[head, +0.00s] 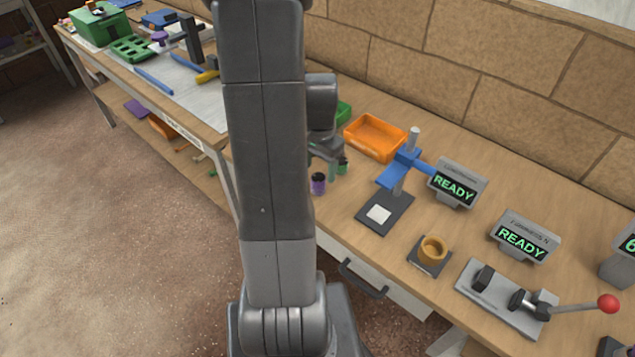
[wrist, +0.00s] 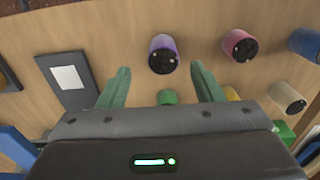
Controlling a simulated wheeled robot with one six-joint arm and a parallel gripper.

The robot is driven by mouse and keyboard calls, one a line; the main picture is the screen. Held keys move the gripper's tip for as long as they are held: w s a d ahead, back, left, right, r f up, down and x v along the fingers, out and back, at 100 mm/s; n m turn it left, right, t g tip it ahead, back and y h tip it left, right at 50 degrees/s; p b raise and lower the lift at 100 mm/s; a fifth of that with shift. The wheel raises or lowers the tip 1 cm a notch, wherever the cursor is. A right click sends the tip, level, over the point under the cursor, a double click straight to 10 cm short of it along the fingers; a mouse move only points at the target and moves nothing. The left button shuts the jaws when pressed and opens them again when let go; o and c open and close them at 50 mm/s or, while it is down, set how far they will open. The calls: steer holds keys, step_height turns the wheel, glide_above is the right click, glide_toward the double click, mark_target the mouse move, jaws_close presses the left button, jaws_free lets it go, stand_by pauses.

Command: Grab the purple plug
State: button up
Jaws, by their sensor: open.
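The purple plug (wrist: 163,53) has a dark end face and sits on the wooden bench in the wrist view, just beyond the fingertips and roughly centred between them. It also shows in the head view (head: 318,184), just right of my arm. My gripper (wrist: 159,70) is open, with its two green fingers apart and nothing held between them. In the head view my gripper (head: 337,170) is beside the purple plug, partly hidden by my arm. I cannot tell the exact height of the fingertips above the bench.
Close by are a green plug (wrist: 167,97), a pink plug (wrist: 240,45), a blue plug (wrist: 305,43) and a beige plug (wrist: 287,97). An orange tray (head: 375,137) and a blue-armed stand (head: 398,175) are to the right. Bare wood lies left of the purple plug in the wrist view.

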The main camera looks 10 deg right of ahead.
mark_target(318, 177)
steer(key=shift+w+a+f+p, duration=0.1)
steer(key=shift+f+p, duration=0.05)
steer(key=shift+f, duration=1.6)
steer(key=shift+w+f+p, duration=0.1)
steer(key=shift+f+p, duration=0.05)
steer(key=shift+f, duration=1.55)
steer(key=c, duration=1.1)
